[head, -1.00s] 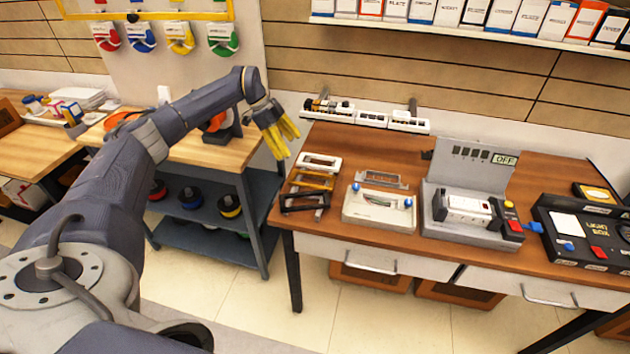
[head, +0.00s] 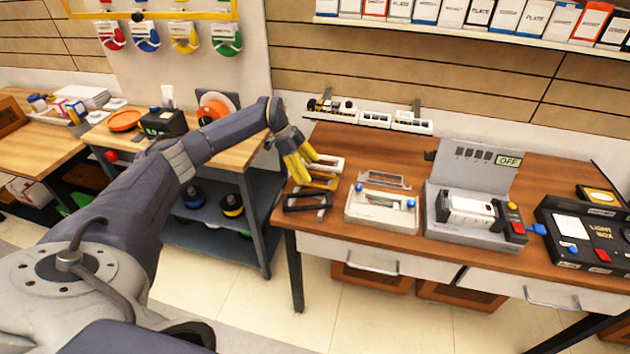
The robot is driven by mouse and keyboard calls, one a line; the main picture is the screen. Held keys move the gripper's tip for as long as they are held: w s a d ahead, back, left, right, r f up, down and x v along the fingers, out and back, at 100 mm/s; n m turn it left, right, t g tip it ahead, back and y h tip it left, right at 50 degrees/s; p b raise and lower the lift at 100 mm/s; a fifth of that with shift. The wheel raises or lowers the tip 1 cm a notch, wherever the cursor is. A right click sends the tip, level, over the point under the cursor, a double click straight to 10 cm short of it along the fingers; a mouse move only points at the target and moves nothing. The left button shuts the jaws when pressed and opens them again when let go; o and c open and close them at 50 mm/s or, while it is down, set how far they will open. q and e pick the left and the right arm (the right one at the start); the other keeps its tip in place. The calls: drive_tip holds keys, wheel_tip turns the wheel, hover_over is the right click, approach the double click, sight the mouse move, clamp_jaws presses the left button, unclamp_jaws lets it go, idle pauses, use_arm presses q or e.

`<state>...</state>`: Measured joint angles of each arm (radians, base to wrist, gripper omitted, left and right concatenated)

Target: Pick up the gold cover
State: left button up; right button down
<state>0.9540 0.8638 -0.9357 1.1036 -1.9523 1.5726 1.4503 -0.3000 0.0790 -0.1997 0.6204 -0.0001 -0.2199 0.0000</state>
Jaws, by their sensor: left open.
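The gold cover (head: 324,183) is a flat rectangular frame at the left end of the brown workbench (head: 365,147). It lies between a white cover (head: 329,163) behind it and a black cover (head: 305,204) in front of it. My left gripper (head: 308,168) has yellow fingers and is open, pointing down over the left end of the white and gold covers. The fingers hide part of both covers; I cannot tell whether they touch. My right gripper is out of view.
Further right are a grey test stand (head: 433,213) and a black light box (head: 575,228). A wooden bench (head: 238,150) stands left of the workbench.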

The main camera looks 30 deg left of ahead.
use_arm(q)
drive_tip(key=shift+x, duration=1.8)
drive_tip(key=shift+c, duration=0.3)
drive_tip(key=c, duration=0.8)
